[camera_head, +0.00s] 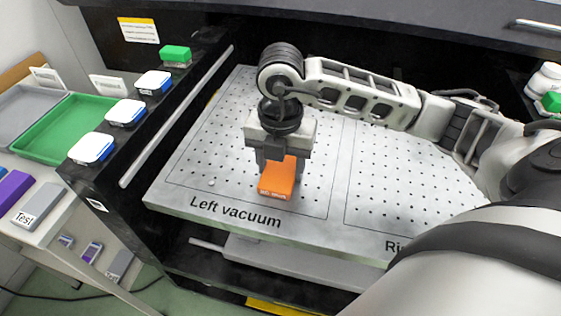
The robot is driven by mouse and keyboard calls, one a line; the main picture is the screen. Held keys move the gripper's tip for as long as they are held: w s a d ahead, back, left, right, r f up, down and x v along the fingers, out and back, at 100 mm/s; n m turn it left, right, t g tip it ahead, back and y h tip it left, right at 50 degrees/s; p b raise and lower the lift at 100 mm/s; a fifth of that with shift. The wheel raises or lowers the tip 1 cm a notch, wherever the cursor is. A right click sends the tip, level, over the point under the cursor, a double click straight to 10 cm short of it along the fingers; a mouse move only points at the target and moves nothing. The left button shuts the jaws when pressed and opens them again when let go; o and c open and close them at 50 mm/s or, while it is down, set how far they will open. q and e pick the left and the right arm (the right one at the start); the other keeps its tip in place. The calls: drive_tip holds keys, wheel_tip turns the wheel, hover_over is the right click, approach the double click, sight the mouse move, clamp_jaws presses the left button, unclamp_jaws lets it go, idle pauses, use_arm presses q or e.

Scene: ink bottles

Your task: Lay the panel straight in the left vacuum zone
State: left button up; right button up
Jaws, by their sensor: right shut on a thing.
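My right gripper (274,160) reaches in from the right, points down and is shut on the panel. The gripper hides the panel's back part. I cannot tell whether the panel touches the plate. My left gripper is not in view.
The right vacuum zone (388,180) is bare where it shows; my right arm covers part of it. Blue-and-white buttons (92,147) and a green one (175,54) line the black ledge at left. A green tray (66,128) stands further left. A bar handle (150,152) runs beside the plate.

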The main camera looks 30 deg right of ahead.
sight(280, 169)
drive_tip(key=shift+f, duration=0.2)
drive_tip(key=o, duration=1)
drive_tip(key=shift+r, duration=0.1)
wheel_tip(280, 169, up, 12)
drive_tip(key=p, duration=0.1)
drive_tip(key=shift+r, duration=0.15)
